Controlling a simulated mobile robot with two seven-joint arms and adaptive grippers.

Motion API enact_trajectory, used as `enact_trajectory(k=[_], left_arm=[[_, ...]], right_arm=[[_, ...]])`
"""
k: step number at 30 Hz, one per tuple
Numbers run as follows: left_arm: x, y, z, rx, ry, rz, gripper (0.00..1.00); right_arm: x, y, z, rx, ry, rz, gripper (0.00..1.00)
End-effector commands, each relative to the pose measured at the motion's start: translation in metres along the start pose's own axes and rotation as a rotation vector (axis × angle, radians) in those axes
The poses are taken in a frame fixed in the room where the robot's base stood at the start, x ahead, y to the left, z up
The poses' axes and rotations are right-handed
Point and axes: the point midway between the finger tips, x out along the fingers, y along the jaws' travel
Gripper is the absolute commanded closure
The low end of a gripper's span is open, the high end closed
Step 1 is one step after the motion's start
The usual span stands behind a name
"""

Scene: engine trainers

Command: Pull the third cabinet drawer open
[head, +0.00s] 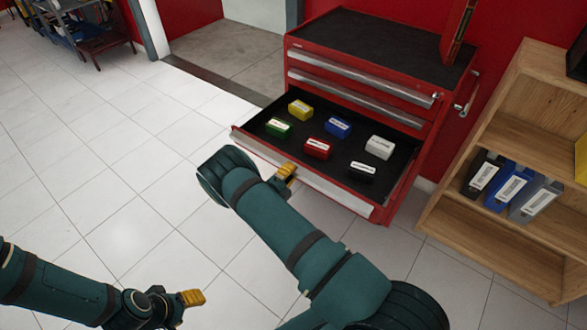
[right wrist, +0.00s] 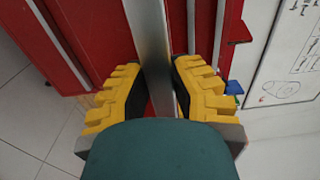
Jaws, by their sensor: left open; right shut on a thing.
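The red tool cabinet (head: 420,48) stands against the red wall in the head view. Its upper two drawers are closed, and the third drawer (head: 338,166) stands pulled out, showing a black interior with several small coloured boxes. A silver handle strip (head: 330,188) runs along its front. My right gripper (head: 287,170) is at this handle, shut on it. In the right wrist view, yellow fingers (right wrist: 160,85) lie on both sides of the silver handle bar (right wrist: 148,40). My left gripper (head: 192,297) is open and empty, low over the floor, away from the cabinet.
A wooden shelf (head: 440,228) with several binders stands right of the cabinet. A trolley (head: 85,30) is at the far upper left. The white tiled floor (head: 110,150) left of the drawer is clear.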

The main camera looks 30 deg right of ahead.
Motion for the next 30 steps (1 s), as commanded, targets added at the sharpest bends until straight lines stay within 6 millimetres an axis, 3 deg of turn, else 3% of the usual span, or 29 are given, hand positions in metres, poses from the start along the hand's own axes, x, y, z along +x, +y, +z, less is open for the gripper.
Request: enact_trajectory(k=[2,3,4,5,17,30], left_arm=[[0.0,0.0,0.0,0.0,0.0,0.0,0.45],[0.0,0.0,0.0,0.0,0.0,0.0,0.45],[0.0,0.0,0.0,0.0,0.0,0.0,0.45],[0.0,0.0,0.0,0.0,0.0,0.0,0.45],[0.0,0.0,0.0,0.0,0.0,0.0,0.45],[0.0,0.0,0.0,0.0,0.0,0.0,0.45]], right_arm=[[-0.001,0.004,-0.001,-0.003,-0.001,0.011,1.0],[-0.001,0.004,-0.001,-0.003,0.0,0.01,0.62],[-0.001,0.004,-0.001,-0.003,0.0,0.01,0.52],[-0.001,0.004,-0.001,-0.002,0.0,0.009,0.5],[-0.008,0.002,0.001,-0.001,-0.002,0.006,0.5],[-0.089,0.002,0.001,-0.002,-0.004,0.006,0.5]])
